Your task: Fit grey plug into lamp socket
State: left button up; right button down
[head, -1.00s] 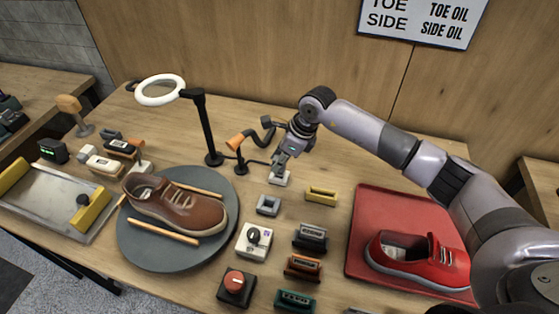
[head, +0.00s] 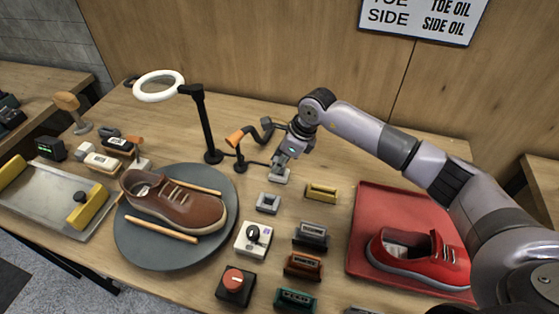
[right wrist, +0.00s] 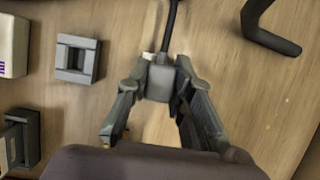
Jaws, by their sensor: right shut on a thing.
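The grey plug (right wrist: 160,80) sits between the two fingers of my right gripper (right wrist: 155,100), with a dark cable running up from it in the right wrist view. In the head view my right gripper (head: 284,166) is low over the table, shut on the plug, with a pale block (head: 281,176) at its fingertips. A grey square block with a recess (head: 268,203), which looks like the socket, sits apart on the table in front of the gripper. It also shows left of the plug in the right wrist view (right wrist: 77,58). My left gripper is not in view.
The ring lamp (head: 207,125) and a small orange-headed lamp (head: 239,150) stand left of the gripper. A white knob box (head: 253,240), yellow block (head: 321,192) and dark grey block (head: 310,235) lie nearby. A brown shoe (head: 180,205) rests on a round mat; a red tray (head: 372,205) is right.

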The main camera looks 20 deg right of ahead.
jog(key=shift+f+b, duration=0.35)
jog(key=shift+f, duration=0.15)
jog(key=c, duration=1.3)
grip_release()
jog(key=v, duration=1.2)
jog(key=shift+f, duration=0.1)
